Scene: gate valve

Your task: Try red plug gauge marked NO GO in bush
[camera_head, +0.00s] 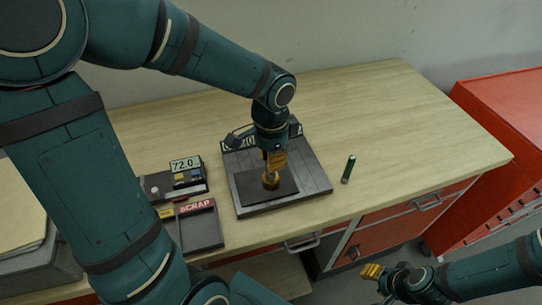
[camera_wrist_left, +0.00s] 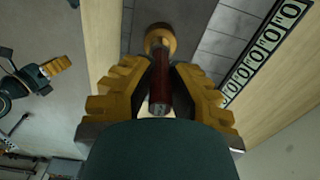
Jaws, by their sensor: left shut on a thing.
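My left gripper (camera_head: 272,165) points down over the dark plate (camera_head: 247,186). In the left wrist view its yellow fingers (camera_wrist_left: 160,90) are shut on the red plug gauge (camera_wrist_left: 160,85). The brass bush (camera_head: 270,181) sits on the plate under the gripper and also shows in the left wrist view (camera_wrist_left: 157,36). The gauge's far end is at the bush; I cannot tell whether it is inside. The NO GO marking is not readable. My right gripper (camera_head: 372,271) is off the table's front edge at lower right; its opening is unclear.
A green plug gauge (camera_head: 348,169) stands upright on the table (camera_head: 400,130), right of the plate. A SCRAP tray (camera_head: 200,236) and a box with a 72.0 display (camera_head: 186,165) are at left. A red cabinet (camera_head: 510,120) stands at right.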

